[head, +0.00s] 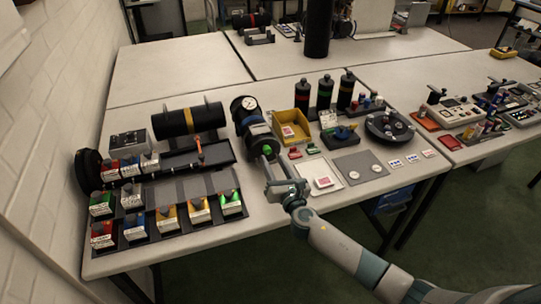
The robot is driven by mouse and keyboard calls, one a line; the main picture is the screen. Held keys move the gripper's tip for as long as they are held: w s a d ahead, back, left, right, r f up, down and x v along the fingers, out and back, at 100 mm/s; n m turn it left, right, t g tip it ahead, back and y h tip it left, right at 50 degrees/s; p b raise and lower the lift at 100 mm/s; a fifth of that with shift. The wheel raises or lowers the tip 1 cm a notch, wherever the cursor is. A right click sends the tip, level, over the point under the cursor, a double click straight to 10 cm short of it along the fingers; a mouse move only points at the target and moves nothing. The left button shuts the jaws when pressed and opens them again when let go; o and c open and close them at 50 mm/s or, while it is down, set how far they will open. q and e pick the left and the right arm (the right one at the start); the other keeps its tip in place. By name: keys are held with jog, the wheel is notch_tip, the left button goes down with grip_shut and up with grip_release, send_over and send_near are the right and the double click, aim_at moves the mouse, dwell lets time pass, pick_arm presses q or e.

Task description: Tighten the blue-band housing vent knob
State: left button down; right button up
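Whether a finger touches the knob is too small to tell. My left gripper is out of view.
A yellow-band cylinder (189,121) lies to the left, with several small coloured boxes in front. A yellow bin (289,126) and several upright cylinders stand to the right. A white tray (321,177) and grey mat (361,165) lie beside my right gripper.

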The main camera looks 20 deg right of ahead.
aim_at(268, 152)
jog(key=shift+w, duration=1.7)
grip_shut()
